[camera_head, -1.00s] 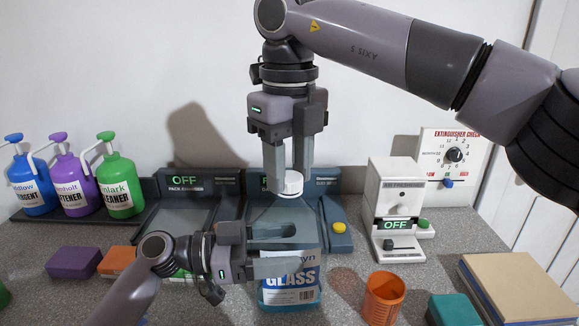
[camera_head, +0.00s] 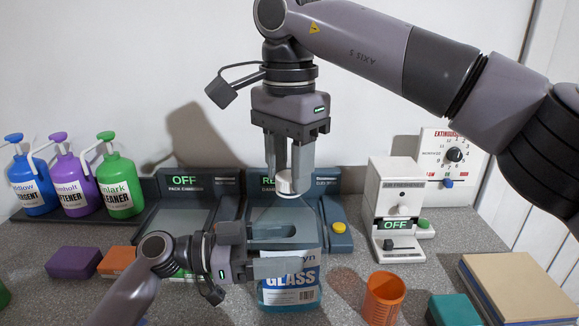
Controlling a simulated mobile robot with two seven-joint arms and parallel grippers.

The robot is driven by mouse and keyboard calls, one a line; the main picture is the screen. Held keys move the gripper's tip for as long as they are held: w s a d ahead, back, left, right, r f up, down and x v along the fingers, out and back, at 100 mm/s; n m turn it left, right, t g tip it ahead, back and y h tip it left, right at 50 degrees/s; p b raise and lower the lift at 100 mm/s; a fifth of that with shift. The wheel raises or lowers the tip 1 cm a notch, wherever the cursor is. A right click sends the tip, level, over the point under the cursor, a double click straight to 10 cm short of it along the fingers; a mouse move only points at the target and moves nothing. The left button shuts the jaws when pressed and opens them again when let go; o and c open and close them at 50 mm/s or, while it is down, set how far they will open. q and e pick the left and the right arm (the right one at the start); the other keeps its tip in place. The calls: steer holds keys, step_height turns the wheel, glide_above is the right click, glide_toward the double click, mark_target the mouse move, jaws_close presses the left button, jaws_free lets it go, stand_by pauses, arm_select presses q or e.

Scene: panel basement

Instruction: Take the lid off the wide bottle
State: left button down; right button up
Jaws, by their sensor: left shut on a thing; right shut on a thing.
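The wide bottle (camera_head: 290,292) is a blue container with a "GLASS" label, standing on the counter in front of the grey devices. My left gripper (camera_head: 287,251) is shut on the bottle's upper part from the left, its fingers lying level across it. The lid (camera_head: 287,186) is white and round. My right gripper (camera_head: 290,180) points straight down from above and is shut on the lid. The lid is above my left gripper's fingers.
Blue, purple and green pump bottles (camera_head: 121,184) stand at the left. An orange cup (camera_head: 383,298), a teal block (camera_head: 454,310) and a stack of boards (camera_head: 520,286) are at the right. A white device (camera_head: 397,210) stands behind. Purple (camera_head: 74,262) and orange (camera_head: 117,261) blocks lie front left.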

mark_target(289, 176)
arm_select(q)
steer(key=shift+f, duration=0.1)
arm_select(e)
steer(key=n, duration=0.9)
steer(key=shift+s, duration=0.1)
steer(key=shift+r, duration=0.2)
steer(key=shift+r, duration=0.95)
steer(key=shift+r, duration=2)
arm_select(q)
jaws_free()
